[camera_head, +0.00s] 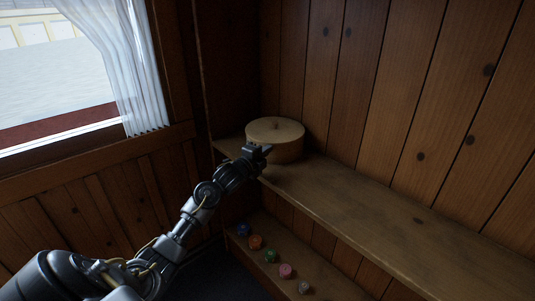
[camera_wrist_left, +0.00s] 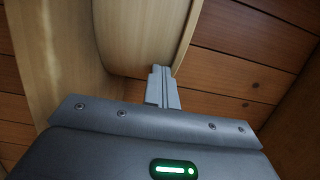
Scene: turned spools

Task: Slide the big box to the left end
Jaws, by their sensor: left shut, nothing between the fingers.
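My left gripper (camera_head: 262,150) is shut and empty, at the front of the box in the head view. In the left wrist view its closed fingers (camera_wrist_left: 162,82) overlap the box's pale curved side (camera_wrist_left: 140,35); I cannot tell whether they touch it. My right gripper is not in view.
A lower shelf (camera_head: 325,280) holds several small coloured spools in a row, including an orange one (camera_head: 255,242) and a pink one (camera_head: 286,271). The upper shelf is clear to the right of the box. A curtained window (camera_head: 60,80) is at the left.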

